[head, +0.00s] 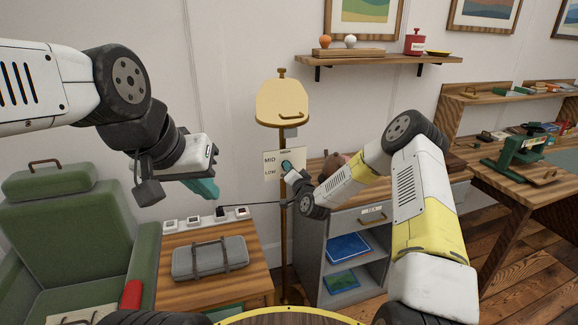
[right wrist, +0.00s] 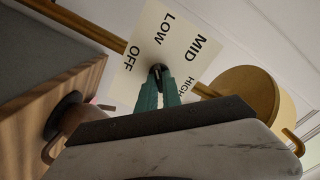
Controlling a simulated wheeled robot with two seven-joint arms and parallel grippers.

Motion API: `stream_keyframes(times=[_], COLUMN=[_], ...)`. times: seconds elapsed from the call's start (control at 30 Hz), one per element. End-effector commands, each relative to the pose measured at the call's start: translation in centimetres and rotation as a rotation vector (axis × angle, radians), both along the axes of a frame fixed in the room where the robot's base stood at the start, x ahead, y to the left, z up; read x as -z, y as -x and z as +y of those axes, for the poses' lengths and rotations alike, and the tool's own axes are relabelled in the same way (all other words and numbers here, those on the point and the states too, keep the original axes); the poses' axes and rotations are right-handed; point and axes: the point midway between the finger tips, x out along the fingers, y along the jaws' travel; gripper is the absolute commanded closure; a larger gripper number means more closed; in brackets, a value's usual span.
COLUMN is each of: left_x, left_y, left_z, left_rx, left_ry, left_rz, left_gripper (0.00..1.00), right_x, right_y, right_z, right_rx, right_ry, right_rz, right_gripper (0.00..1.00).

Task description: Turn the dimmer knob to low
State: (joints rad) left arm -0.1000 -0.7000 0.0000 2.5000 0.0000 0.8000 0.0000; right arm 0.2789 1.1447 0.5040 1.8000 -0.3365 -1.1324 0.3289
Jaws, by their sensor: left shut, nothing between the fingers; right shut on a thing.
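In the right wrist view the panel (right wrist: 178,45) shows OFF, LOW, MID and HIGH around a small dark knob (right wrist: 157,70). My right gripper (head: 287,167) is at the panel, its teal fingers (right wrist: 157,85) shut on the knob. The fingers hide most of the knob, and I cannot tell which label it points to. My left gripper (head: 207,188) is shut and empty, hanging left of the panel.
The lamp's cream shade (head: 283,101) is above the panel. A side table (head: 172,283) with a grey case (head: 210,257) stands below left, beside a green armchair (head: 75,240). A grey cabinet (head: 312,265) stands just right of the stand. A wall shelf (head: 380,59) is above right.

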Motion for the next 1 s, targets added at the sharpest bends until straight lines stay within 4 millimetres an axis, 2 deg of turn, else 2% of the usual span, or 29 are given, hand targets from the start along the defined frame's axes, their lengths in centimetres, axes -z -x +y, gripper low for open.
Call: stream_keyframes(times=[0.4,0.97,1.0], left_x=[0.0,0.0,0.0], left_y=[0.0,0.0,0.0], left_z=[0.0,0.0,0.0], left_rx=[0.0,0.0,0.0], left_ry=[0.0,0.0,0.0], left_rz=[0.0,0.0,0.0], left_gripper=[1.0,1.0,1.0], right_x=[0.15,0.16,0.17], right_y=[0.0,0.01,0.0], right_z=[-0.12,-0.11,-0.12], right_rx=[0.001,0.001,0.001], right_ry=[-0.181,-0.206,-0.206], right_rz=[0.06,0.069,0.069], right_gripper=[1.0,1.0,0.85])
